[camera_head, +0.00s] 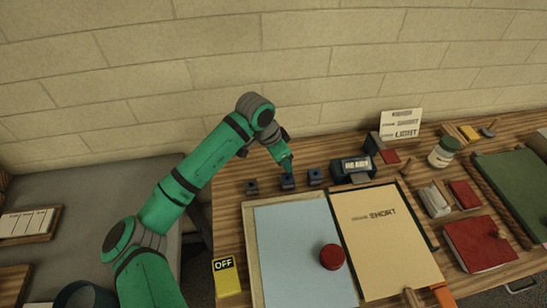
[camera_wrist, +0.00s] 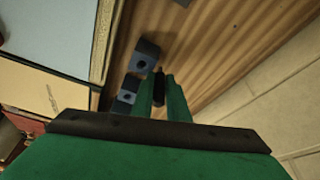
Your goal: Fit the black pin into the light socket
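My gripper (camera_head: 287,166) points down over the middle of three small dark blocks at the back of the bench. In the wrist view, its green fingers (camera_wrist: 166,98) appear closed around a slim black pin (camera_wrist: 158,88). The pin's tip is beside the middle block (camera_wrist: 146,56), which has a round hole in its top. The pin seems outside that hole; its height is unclear. The left block (camera_head: 252,187), middle block (camera_head: 287,183) and right block (camera_head: 315,177) stand in a row. I cannot tell from colour which is the light socket.
The wall is close behind.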

